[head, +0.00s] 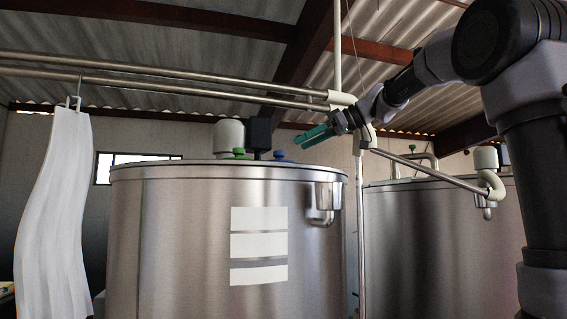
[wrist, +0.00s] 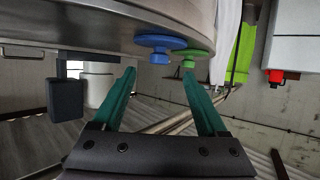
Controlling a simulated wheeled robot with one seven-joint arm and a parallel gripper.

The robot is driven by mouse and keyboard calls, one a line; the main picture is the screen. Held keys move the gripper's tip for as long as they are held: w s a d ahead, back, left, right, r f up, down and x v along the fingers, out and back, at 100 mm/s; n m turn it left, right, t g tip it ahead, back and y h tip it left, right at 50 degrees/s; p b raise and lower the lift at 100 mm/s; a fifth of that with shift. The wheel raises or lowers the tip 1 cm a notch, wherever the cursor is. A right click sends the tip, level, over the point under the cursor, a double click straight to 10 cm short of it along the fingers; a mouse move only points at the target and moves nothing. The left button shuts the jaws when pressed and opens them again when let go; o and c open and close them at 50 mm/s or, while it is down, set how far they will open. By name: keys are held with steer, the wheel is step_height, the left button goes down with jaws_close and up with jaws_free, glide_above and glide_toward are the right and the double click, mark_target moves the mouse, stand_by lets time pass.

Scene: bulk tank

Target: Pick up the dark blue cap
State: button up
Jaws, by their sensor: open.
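The blue cap (head: 280,156) shows just above the top rim of the front steel tank (head: 180,230); its base is hidden by the rim. In the wrist view the blue cap (wrist: 160,42) has a wide disc and a narrower knob, and lies just beyond the gap between my fingertips. A green cap (head: 239,153) is to its left in the head view and beside it in the wrist view (wrist: 189,54). My gripper (head: 300,138) has teal fingers, is above and slightly right of the blue cap, and is open and empty in the wrist view (wrist: 158,75).
A dark box (head: 260,134) and a pale cylinder (head: 229,135) stand behind the caps. Steel pipes (head: 200,88) run overhead at the left. A white apron (head: 55,210) hangs at the left. A second tank (head: 430,240) stands at the right.

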mark_target(279, 153)
steer(key=x, duration=0.9)
steer(key=shift+w, duration=0.15)
steer(key=shift+r, duration=0.1)
jaws_close()
steer(key=shift+r, duration=0.1)
